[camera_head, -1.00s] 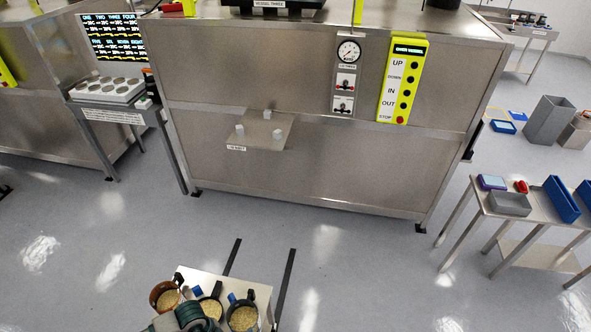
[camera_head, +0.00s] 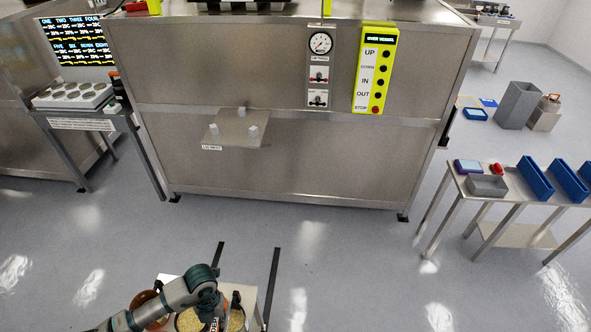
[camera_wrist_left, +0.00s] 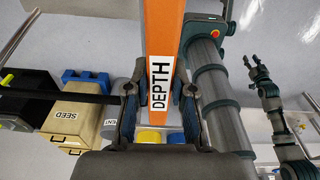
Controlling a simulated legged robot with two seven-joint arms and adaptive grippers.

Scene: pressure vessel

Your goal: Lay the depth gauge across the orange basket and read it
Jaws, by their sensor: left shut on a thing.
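The depth gauge, an orange bar (camera_wrist_left: 165,30) with a white DEPTH label, is between the fingers of my left gripper (camera_wrist_left: 160,102) in the left wrist view. The left gripper is shut on it. In the head view my left gripper (camera_head: 214,308) is over a small table of round grain baskets at the bottom; the gauge is mostly hidden there. The orange-brown basket (camera_head: 142,300) is at the left of the group, partly hidden by my left arm. My right gripper (camera_wrist_left: 258,70) shows at the right of the left wrist view, with its fingers apart and empty.
A steel vessel casing (camera_head: 300,155) with a yellow control panel (camera_head: 376,70) stands ahead. A side table (camera_head: 505,190) with blue bins is at the right. The left wrist view shows a tan SEED box (camera_wrist_left: 80,115). Floor between is clear.

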